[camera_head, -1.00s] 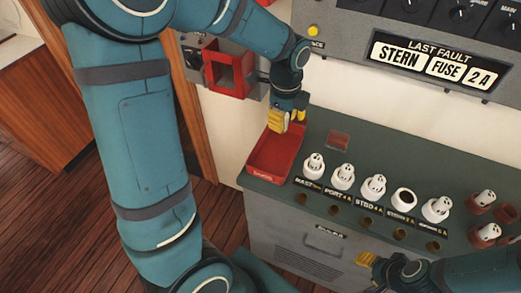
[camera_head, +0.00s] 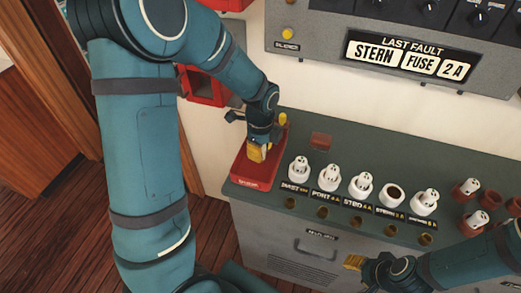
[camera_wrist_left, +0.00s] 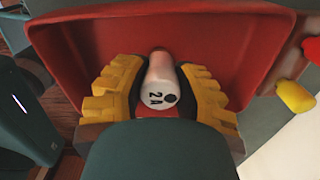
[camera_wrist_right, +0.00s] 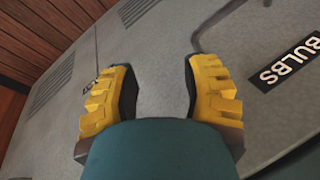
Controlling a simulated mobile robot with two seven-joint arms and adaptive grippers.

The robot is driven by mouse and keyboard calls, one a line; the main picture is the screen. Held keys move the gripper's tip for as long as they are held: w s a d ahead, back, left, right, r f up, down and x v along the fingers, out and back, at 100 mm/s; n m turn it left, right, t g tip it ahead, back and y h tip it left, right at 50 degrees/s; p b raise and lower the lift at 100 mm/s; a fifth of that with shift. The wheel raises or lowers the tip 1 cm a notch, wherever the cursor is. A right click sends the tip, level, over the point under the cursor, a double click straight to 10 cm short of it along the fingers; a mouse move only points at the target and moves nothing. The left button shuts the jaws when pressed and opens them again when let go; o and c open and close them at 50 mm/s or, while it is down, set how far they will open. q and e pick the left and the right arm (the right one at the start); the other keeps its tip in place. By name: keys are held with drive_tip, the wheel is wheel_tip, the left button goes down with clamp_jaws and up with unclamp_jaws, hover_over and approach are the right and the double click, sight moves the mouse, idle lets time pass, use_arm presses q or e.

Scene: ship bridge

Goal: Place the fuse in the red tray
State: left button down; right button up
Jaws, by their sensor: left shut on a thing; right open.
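The red tray (camera_head: 238,172) sits at the left end of the green counter. My left gripper (camera_head: 257,153) is over and partly within it, fingers pointing down. In the left wrist view, its yellow fingers (camera_wrist_left: 157,95) are shut on a white cylindrical fuse (camera_wrist_left: 161,84) marked 2A. The tray's red floor and walls (camera_wrist_left: 235,45) lie behind the fuse; whether it touches the floor I cannot tell. My right gripper (camera_head: 354,263) is open and empty in front of the grey cabinet, also seen in the right wrist view (camera_wrist_right: 160,95).
Several white fuse holders (camera_head: 361,187) stand in a labelled row right of the tray; the one labelled STERN (camera_head: 392,193) has a dark open top. More fuses (camera_head: 467,187) stand at right. The panel (camera_head: 410,58) reads STERN FUSE 2A.

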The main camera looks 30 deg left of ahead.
use_arm(q)
drive_tip(key=shift+f, duration=0.15)
drive_tip(key=c, duration=0.8)
unclamp_jaws()
drive_tip(key=shift+o, duration=0.2)
drive_tip(key=shift+r, duration=0.3)
wheel_tip(320, 180, up, 12)
drive_tip(key=p, duration=0.2)
drive_tip(key=shift+f, duration=0.1)
